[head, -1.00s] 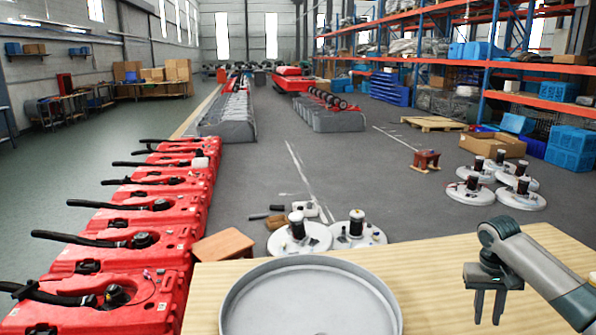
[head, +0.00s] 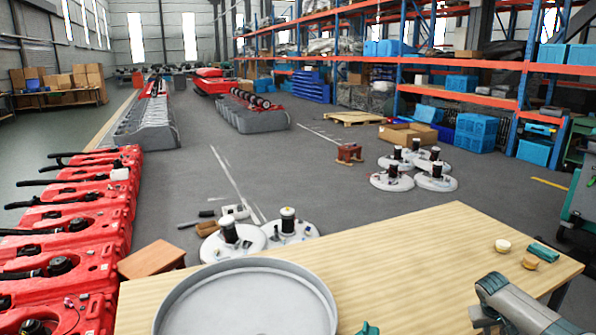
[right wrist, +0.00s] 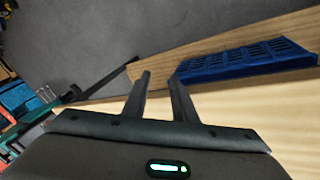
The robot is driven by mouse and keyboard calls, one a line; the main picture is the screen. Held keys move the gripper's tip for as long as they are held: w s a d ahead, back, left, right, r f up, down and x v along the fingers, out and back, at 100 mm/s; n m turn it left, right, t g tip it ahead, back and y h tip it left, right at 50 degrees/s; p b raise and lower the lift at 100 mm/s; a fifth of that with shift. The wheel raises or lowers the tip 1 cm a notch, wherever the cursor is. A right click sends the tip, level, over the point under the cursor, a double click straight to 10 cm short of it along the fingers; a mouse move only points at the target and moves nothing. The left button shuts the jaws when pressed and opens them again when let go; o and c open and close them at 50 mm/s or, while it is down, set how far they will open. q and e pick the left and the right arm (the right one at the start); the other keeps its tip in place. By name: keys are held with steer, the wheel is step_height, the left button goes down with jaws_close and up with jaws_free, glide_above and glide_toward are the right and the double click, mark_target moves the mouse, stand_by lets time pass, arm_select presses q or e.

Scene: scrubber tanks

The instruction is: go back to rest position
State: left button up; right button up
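My right arm comes in at the lower right of the head view, over the wooden table (head: 430,245). Its gripper (head: 486,320) is partly cut off by the bottom edge there. In the right wrist view the right gripper (right wrist: 160,75) has its two fingers apart with nothing between them. My left gripper is not in view. A large round grey tray (head: 250,300) sits on the table in the head view, cut off at the bottom. Its visible inside looks empty.
A blue slotted item (right wrist: 245,58) shows in the right wrist view. Red tanks (head: 80,225) line the left. White discs (head: 235,243) lie on the floor beyond the table.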

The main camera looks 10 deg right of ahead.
steer(key=s+d+f+n+h, duration=0.3)
steer(key=s+d+f, duration=0.9)
steer(key=s+d, duration=0.3)
steer(key=s+d+f+n+t, duration=0.1)
steer(key=s+d+n, duration=0.15)
steer(key=s, duration=0.55)
steer(key=s+d+f+n+h, duration=0.1)
steer(key=s+d+f+n, duration=0.15)
steer(key=s, duration=0.65)
steer(key=s+d+f+n+t, duration=0.1)
steer(key=s+d+n, duration=0.15)
steer(key=s, duration=0.55)
steer(key=s+a+f+m+g+y, duration=0.15)
steer(key=s+a+f, duration=0.25)
steer(key=a+f, duration=0.95)
steer(key=s+a+f+y, duration=0.35)
steer(key=a+f, duration=0.65)
steer(key=a, duration=0.7)
steer(key=s+a+f+y, duration=0.1)
steer(key=a+f, duration=0.2)
steer(key=a, duration=1)
steer(key=s+a+f+m+y, duration=0.1)
steer(key=a+f, duration=0.2)
steer(key=a, duration=1)
steer(key=s+a+f+m+y, duration=0.1)
steer(key=a+f+y, duration=0.1)
steer(key=a, duration=1.2)
steer(key=shift+s+f, duration=0.15)
steer(key=shift+f, duration=0.5)
